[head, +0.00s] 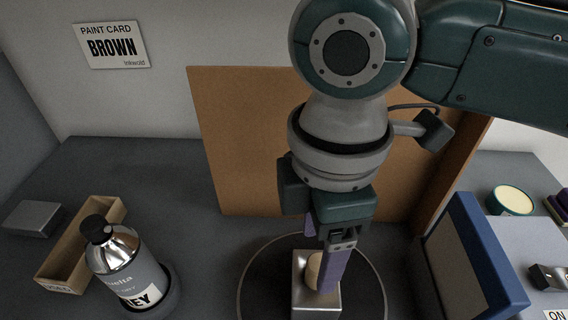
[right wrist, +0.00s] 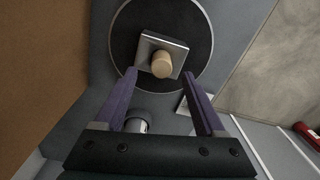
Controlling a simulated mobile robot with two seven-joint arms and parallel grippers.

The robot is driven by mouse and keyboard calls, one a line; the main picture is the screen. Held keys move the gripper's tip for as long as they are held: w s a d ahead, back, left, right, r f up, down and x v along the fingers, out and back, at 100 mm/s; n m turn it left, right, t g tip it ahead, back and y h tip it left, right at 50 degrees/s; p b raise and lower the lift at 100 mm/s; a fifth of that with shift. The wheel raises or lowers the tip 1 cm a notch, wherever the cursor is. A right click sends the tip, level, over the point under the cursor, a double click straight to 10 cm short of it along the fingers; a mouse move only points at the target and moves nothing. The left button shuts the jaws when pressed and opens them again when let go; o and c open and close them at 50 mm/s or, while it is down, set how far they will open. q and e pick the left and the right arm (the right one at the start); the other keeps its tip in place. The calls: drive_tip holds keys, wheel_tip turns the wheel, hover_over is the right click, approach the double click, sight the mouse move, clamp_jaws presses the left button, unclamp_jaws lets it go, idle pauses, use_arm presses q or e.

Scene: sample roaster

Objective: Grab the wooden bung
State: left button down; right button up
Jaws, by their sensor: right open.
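The wooden bung (head: 313,271) is a pale rounded plug on top of a shiny metal block (head: 317,302). In the right wrist view the bung (right wrist: 162,65) stands up from the middle of the square block top (right wrist: 147,46). My right gripper (head: 322,278) comes down from above with its purple fingers apart. In the head view one finger partly covers the bung. In the right wrist view the fingertips (right wrist: 159,76) lie to either side of the bung's near end, with nothing gripped; I cannot tell how far apart in depth they are. My left gripper is out of view.
The block stands on a round dark disc (head: 262,282). A silver bottle (head: 127,262) and a wooden tray (head: 66,250) are at left. A brown panel (head: 240,150) stands behind. A blue-framed box (head: 487,262) is close on the right.

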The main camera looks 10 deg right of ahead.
sight(313, 262)
wheel_tip(313, 262, down, 4)
drive_tip(key=shift+s+d+f, duration=0.15)
drive_tip(key=shift+f, duration=0.1)
drive_tip(key=shift+c, duration=0.4)
clamp_jaws()
